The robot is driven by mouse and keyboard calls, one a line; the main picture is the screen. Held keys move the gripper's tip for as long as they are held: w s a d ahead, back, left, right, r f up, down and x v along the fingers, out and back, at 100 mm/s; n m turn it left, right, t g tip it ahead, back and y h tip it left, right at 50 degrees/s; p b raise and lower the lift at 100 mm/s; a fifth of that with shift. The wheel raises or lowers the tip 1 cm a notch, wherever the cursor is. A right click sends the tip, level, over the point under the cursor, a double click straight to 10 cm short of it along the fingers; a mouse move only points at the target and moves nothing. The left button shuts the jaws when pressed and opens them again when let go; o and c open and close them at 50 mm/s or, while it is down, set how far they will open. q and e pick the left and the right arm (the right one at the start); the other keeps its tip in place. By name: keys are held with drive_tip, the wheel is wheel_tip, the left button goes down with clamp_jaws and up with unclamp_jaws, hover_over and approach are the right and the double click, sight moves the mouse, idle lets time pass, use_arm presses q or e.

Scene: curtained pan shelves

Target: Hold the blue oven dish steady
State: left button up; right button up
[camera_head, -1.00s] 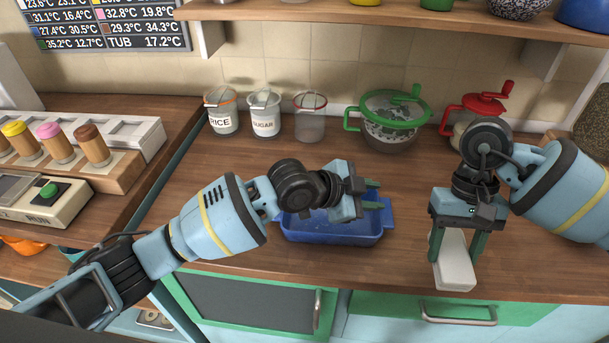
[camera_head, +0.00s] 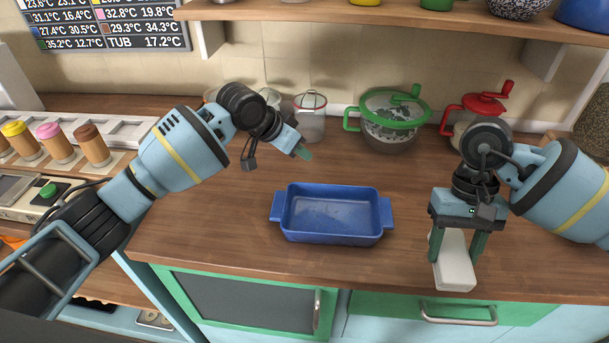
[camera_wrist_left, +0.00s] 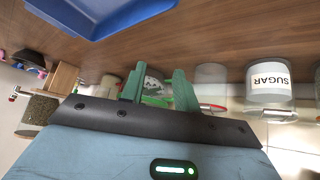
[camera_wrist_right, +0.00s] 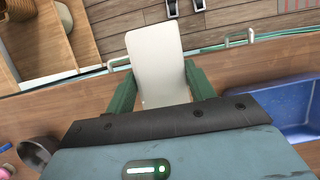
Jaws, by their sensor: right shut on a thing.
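The blue oven dish (camera_head: 330,238) stands upright and empty on the wooden counter, with a handle at each end. It also shows in the left wrist view (camera_wrist_left: 100,18) and at the right of the right wrist view (camera_wrist_right: 283,110). My left gripper (camera_head: 303,152) is raised behind and left of the dish, apart from it. Its fingers (camera_wrist_left: 160,88) are spread with nothing between them. My right gripper (camera_head: 457,245) is right of the dish, shut on a flat white block (camera_head: 454,268), which also shows in the right wrist view (camera_wrist_right: 157,62).
A green-lidded pot (camera_head: 390,120), a red-lidded jar (camera_head: 478,108) and a clear jar (camera_head: 311,120) stand along the back wall. More jars are partly hidden by my left arm. A shelf (camera_head: 400,14) hangs above. The counter around the dish is clear.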

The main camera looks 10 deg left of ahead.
use_arm(q)
drive_tip(key=s+a+f+n+g+h, duration=0.1)
drive_tip(key=s+a+f+n+g, duration=0.1)
drive_tip(key=s+a+n+g, duration=0.3)
drive_tip(key=s+a+n, duration=0.3)
drive_tip(key=a, duration=0.1)
drive_tip(key=shift+s+f+n, duration=0.35)
drive_tip(key=shift+f+n, duration=0.05)
drive_tip(key=shift+f, duration=0.1)
